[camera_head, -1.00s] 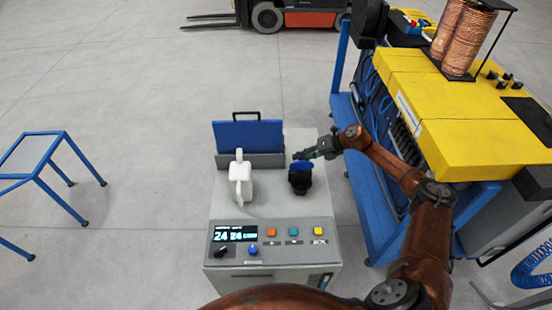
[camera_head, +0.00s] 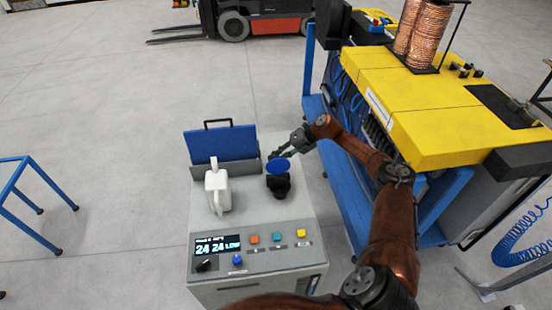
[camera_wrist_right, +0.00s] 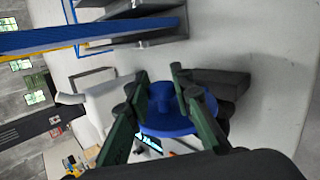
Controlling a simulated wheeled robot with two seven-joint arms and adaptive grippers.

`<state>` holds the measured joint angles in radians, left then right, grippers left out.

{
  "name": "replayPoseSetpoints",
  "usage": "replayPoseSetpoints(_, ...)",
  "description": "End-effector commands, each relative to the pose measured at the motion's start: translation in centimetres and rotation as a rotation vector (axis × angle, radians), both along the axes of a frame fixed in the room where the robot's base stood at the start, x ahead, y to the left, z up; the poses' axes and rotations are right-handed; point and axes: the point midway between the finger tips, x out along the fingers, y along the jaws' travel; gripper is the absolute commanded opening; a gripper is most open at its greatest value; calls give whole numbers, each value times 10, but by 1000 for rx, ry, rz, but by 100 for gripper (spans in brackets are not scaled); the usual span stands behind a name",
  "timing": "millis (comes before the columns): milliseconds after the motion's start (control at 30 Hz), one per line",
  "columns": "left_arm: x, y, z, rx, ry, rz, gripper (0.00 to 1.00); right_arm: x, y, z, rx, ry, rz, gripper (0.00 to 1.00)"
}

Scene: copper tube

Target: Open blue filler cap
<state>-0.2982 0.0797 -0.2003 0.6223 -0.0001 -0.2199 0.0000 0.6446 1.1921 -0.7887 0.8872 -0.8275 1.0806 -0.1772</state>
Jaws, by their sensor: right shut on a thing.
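The blue filler cap (camera_head: 278,167) is a round disc with a raised knob, at the black filler neck (camera_head: 279,188) on top of the grey machine (camera_head: 250,204). My right gripper (camera_head: 277,155) reaches it from the upper right and is shut on the cap. In the right wrist view the blue cap (camera_wrist_right: 168,127) shows between the two dark green fingers (camera_wrist_right: 163,97), which are on either side of its knob. Whether the cap touches the neck or is slightly raised, I cannot tell. My left gripper is not in view.
A white jug (camera_head: 217,189) stands left of the cap. A blue panel in a grey holder (camera_head: 222,144) is behind. Buttons and a display (camera_head: 217,245) are at the machine's front. A yellow-topped machine (camera_head: 430,100) stands right, close to my right arm.

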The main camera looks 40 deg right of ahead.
Motion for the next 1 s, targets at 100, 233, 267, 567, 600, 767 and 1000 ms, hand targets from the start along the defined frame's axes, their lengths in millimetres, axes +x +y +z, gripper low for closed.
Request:
replayPoseSetpoints(100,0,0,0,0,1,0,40,0,-2,-2,-5,0,-3,23)
replayPoseSetpoints(233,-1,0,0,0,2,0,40,0,-1,-2,-4,0,-2,32)
replayPoseSetpoints(267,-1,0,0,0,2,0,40,0,-1,-2,-3,1,-1,34)
replayPoseSetpoints(567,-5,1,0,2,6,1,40,0,0,-1,-2,0,0,38)
replayPoseSetpoints(600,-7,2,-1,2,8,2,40,0,-1,0,-2,0,0,38)
replayPoseSetpoints(767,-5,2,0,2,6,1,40,-6,-9,9,-4,0,0,38)
replayPoseSetpoints(1000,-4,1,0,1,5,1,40,-29,-37,43,-5,1,-1,38)
